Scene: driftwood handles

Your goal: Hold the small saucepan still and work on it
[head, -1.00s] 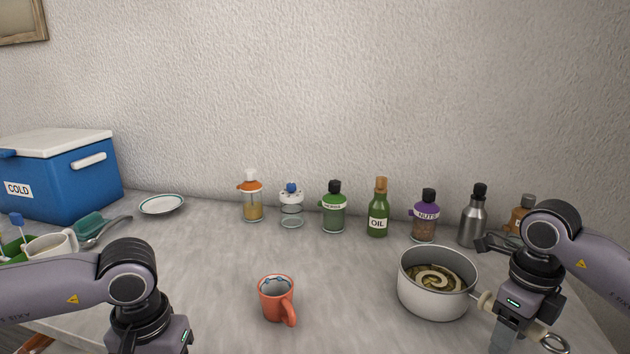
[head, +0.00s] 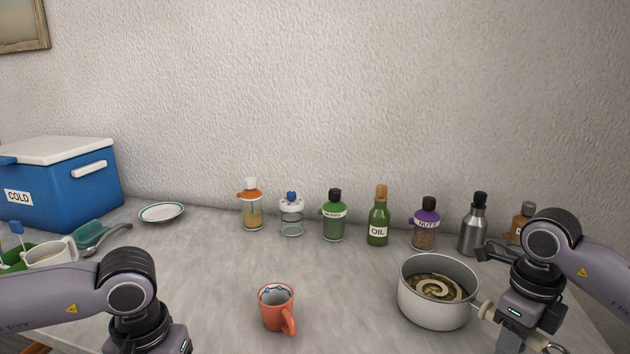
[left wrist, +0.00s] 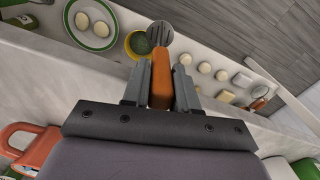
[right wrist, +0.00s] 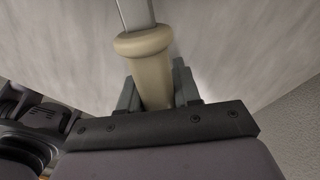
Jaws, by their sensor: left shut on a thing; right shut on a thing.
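The small saucepan (head: 440,315) is white-grey and stands upright on the counter at the right in the head view. It holds dark olive contents with a pale spiral on top. My right gripper (right wrist: 155,85) is shut on its cream handle (right wrist: 143,50), which shows a collar and a metal part beyond it. My left gripper (left wrist: 161,85) is shut on the orange-brown handle of a utensil (left wrist: 160,35) with a round, dark slotted head. The left fingers and this utensil are out of the head view.
An orange mug (head: 277,310) stands left of the saucepan. Several bottles and jars, including an oil bottle (head: 378,220), line the wall. A blue cold box (head: 70,185) and plate (head: 161,212) are at the left. The left wrist view shows a yellow bowl (left wrist: 130,48) and several pale pieces.

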